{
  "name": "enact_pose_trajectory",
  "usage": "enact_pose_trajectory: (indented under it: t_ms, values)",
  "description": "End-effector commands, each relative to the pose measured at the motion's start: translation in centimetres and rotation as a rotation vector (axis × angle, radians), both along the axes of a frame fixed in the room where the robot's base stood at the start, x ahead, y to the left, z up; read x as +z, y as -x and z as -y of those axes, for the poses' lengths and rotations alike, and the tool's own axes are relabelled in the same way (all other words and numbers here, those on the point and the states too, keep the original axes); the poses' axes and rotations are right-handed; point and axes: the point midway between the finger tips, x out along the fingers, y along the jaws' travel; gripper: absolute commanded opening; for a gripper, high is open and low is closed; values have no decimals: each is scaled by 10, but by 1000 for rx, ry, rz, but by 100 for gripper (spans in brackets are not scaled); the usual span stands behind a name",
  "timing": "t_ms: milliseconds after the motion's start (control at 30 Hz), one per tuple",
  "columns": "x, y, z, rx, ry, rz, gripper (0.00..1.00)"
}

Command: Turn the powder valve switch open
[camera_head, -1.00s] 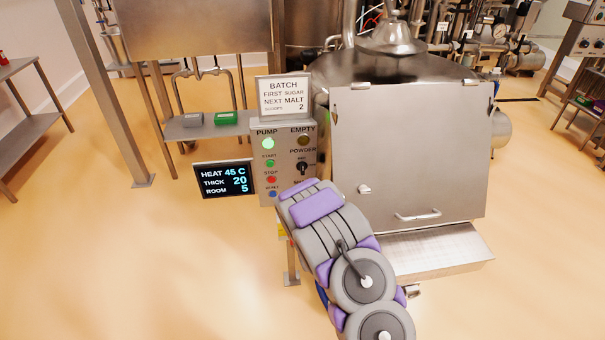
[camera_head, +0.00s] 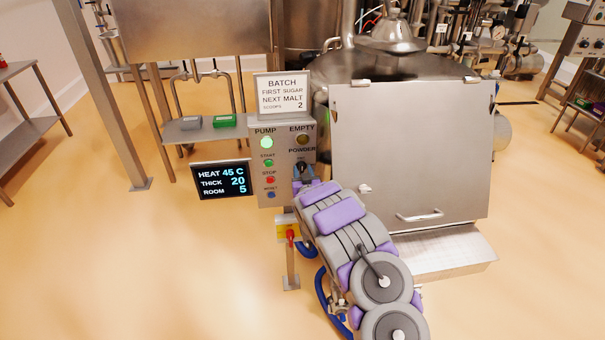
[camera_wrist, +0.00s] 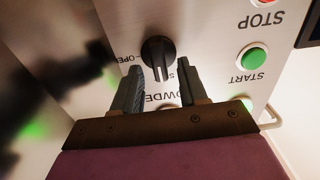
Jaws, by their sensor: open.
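The powder switch is a black rotary knob (camera_wrist: 158,52) on the grey control panel (camera_head: 262,165). In the wrist view the panel appears upside down and the knob's grip bar runs roughly up and down the picture. A partly hidden "OPEN" label is left of it. My gripper (camera_wrist: 157,66) is open, with one finger to each side of the knob. The fingertips are close to the panel and I see gaps beside the knob; nothing is held. In the head view my gripper (camera_head: 302,180) is just below the knob (camera_head: 301,167), and my arm covers the panel's lower right.
Green START (camera_wrist: 252,57) and red STOP (camera_wrist: 264,18) buttons are near the knob. The PUMP lamp (camera_head: 265,141) glows green; the EMPTY lamp (camera_head: 302,139) looks dim. The steel hopper (camera_head: 410,150) stands right of the panel. A red handle (camera_head: 290,236) and blue hose are below.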

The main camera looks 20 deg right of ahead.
Motion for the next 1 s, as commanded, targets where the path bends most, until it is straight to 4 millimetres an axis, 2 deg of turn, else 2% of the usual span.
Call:
enact_pose_trajectory:
  t_ms: [433, 867, 1000]
  values:
    - [0, -6, 2, 0, 0, 0, 43]
    - [0, -6, 2, 0, -1, -1, 2]
    - [0, -6, 2, 0, -1, -1, 0]
